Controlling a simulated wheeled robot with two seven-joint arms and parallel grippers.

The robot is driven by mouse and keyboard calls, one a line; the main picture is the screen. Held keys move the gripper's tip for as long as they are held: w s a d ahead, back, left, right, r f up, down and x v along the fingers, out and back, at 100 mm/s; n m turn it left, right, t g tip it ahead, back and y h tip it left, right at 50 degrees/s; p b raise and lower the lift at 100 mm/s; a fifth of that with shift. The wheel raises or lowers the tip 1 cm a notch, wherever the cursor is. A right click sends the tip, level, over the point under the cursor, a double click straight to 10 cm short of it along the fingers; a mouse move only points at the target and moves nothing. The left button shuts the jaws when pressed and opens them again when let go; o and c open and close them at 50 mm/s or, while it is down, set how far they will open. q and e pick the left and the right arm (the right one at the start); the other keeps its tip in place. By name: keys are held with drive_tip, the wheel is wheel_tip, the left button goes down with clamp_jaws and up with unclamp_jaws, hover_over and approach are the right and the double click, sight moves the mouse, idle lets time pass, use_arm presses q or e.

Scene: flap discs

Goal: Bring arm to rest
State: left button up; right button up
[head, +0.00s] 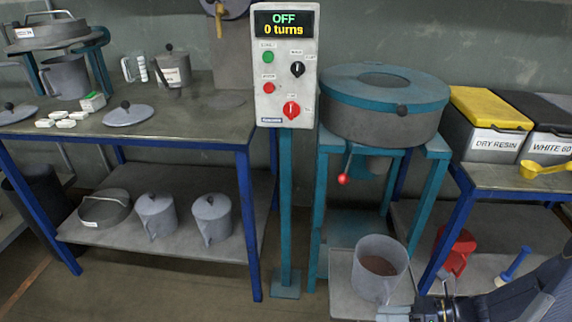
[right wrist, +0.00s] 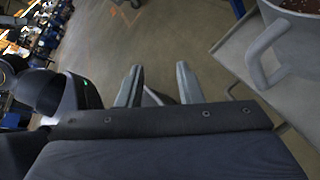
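My right arm comes in at the lower right of the head view, with its gripper (head: 396,313) at the bottom edge, just in front of a grey jug (head: 366,284). The jug stands upright and holds brown grains. In the right wrist view the two fingers of my right gripper (right wrist: 159,86) are apart with nothing held between them. The jug and its handle (right wrist: 262,60) show at the upper right there, clear of the fingers. My left gripper is in neither view.
A control box (head: 284,100) reads OFF, 0 turns. A bench (head: 190,118) with pots is at left. Bins and a yellow scoop (head: 545,169) are at right.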

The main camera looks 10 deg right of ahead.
drive_tip(key=s+a+r+n+h, duration=0.45)
drive_tip(key=r+n, duration=0.35)
drive_tip(key=n, duration=0.7)
drive_tip(key=s+a+r+n+h, duration=0.4)
drive_tip(key=s+r+n, duration=0.3)
drive_tip(key=n, duration=0.7)
wheel_tip(320, 180, up, 27)
drive_tip(key=p, duration=2.5)
drive_tip(key=shift+w+p, duration=0.4)
